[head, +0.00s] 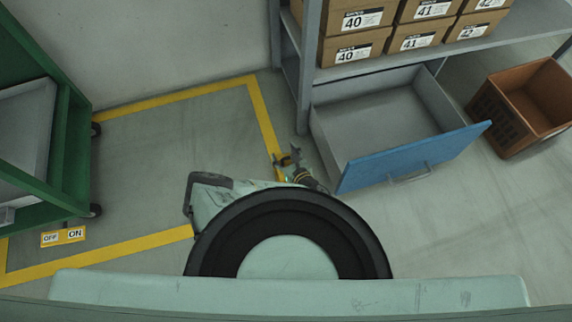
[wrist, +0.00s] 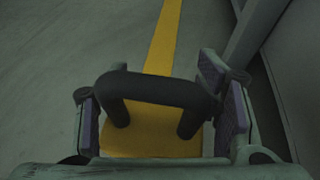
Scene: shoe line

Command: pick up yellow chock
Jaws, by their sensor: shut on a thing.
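The yellow chock (wrist: 150,142) with its black arched handle (wrist: 160,90) is between the two purple-padded fingers of my gripper (wrist: 157,100) in the wrist view. My gripper is shut on the chock, with a finger at each side. In the head view my gripper (head: 289,160) is small, just beyond my dark round body part, by the yellow floor line and the shelf post. The chock is mostly hidden there. I cannot tell whether it touches the floor.
A shelf post (head: 304,100) and an open blue-fronted drawer (head: 415,158) stand close to the right of my gripper. Shoe boxes (head: 355,22) sit above. A brown crate (head: 505,120) is at far right, a green rack (head: 60,150) at left.

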